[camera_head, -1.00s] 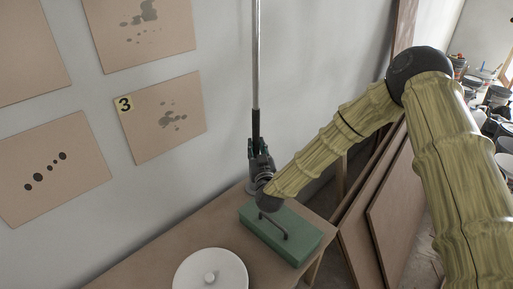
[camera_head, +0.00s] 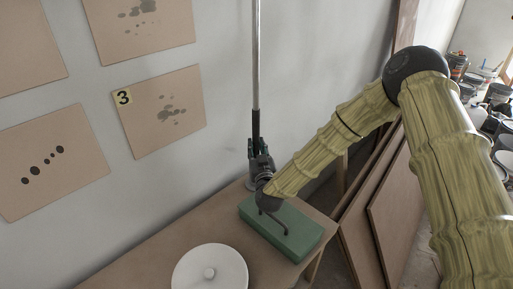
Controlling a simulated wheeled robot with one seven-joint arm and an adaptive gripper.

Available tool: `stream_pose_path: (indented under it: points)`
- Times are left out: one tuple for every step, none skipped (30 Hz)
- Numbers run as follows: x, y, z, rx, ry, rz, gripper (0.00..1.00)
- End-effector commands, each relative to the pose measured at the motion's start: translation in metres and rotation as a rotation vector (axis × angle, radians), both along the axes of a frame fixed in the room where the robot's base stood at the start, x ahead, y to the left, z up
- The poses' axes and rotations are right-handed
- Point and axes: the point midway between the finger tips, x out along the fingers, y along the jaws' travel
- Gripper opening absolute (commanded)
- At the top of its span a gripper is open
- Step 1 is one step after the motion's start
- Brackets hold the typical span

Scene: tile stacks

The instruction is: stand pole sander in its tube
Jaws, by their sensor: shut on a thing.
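The pole sander (camera_head: 256,60) is a long upright silver pole with a black lower section, close to the wall; its top runs out of the picture. My gripper (camera_head: 257,160) is shut around the black lower section, just above the back edge of the table. A small grey piece (camera_head: 250,184) shows under the gripper at the table's edge. I cannot tell whether it is the tube or the pole's foot. The gripper and wrist hide most of the pole's lower end, so I cannot tell whether it is inside a tube.
A green block (camera_head: 282,232) with a dark bent handle lies on the brown table (camera_head: 140,262), just in front of my wrist. A round white lidded thing (camera_head: 210,270) is at the front. Brown boards (camera_head: 392,215) lean at right. Spotted panels hang on the wall.

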Motion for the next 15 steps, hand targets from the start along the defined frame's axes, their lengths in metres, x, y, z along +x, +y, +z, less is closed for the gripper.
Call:
stream_pose_path:
  points:
    - [0.0,0.0,-0.001,0.0,-0.001,0.0,0.0]
    - [0.0,0.0,-0.002,0.0,-0.001,0.0,0.0]
    - [0.0,0.0,-0.003,0.0,-0.001,0.0,0.0]
    - [0.0,0.0,-0.003,0.0,-0.001,0.0,0.0]
    - [0.0,0.0,-0.004,0.0,-0.001,0.0,0.0]
    - [0.0,0.0,-0.005,0.0,-0.001,0.0,0.0]
    - [0.0,0.0,-0.006,0.0,-0.001,0.0,0.0]
    - [0.0,0.0,-0.006,0.0,-0.001,0.0,0.0]
    - [0.0,0.0,-0.007,0.0,-0.001,0.0,0.0]
    - [0.0,0.0,-0.008,0.0,-0.001,0.0,0.0]
    - [0.0,0.0,-0.009,0.0,-0.001,0.0,0.0]
    - [0.0,0.0,-0.01,0.0,-0.001,0.0,0.0]
    - [0.0,0.0,-0.01,0.0,-0.001,0.0,0.0]
    - [0.0,0.0,-0.011,0.0,-0.001,0.0,0.0]
    - [0.0,0.0,-0.012,0.0,-0.001,0.0,0.0]
